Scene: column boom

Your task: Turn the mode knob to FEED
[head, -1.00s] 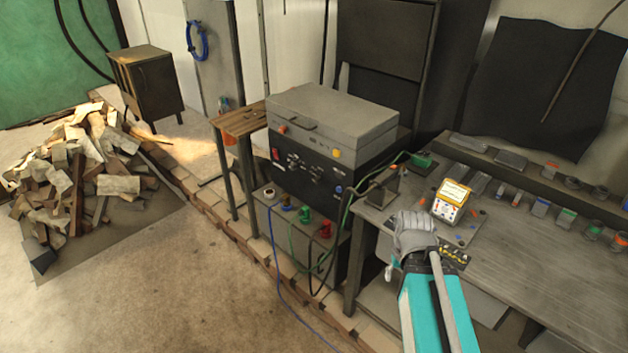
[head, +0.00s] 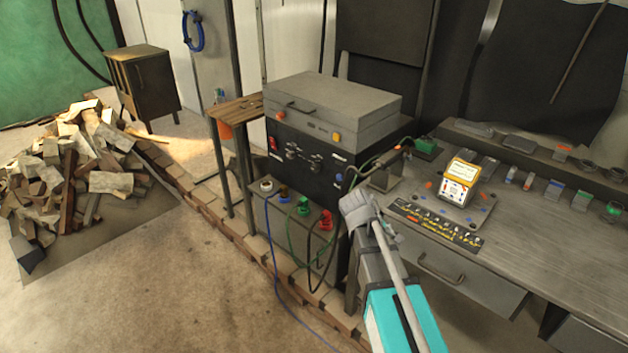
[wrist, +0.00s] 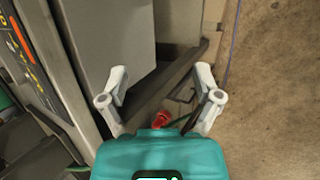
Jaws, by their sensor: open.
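A black front panel (head: 270,173) under a grey-lidded box carries several small knobs and switches in the head view. Knobs (head: 292,151) sit near its middle; their lettering is too small to read, so I cannot tell which is the mode knob or where it points. My gripper (head: 357,203) is in front of the bench's left end, to the right of the panel and apart from it. In the wrist view my gripper (wrist: 160,88) has its two fingers wide apart with nothing held. A red connector (wrist: 162,118) shows beyond them, lower down.
Green and black cables hang by the cabinet, with green (head: 304,206) and red (head: 326,221) plugs. A workbench (head: 530,240) with a yellow-framed meter (head: 458,180) stands right. A wooden side table (head: 238,106) stands left of the panel. Open floor (head: 180,280) lies in front.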

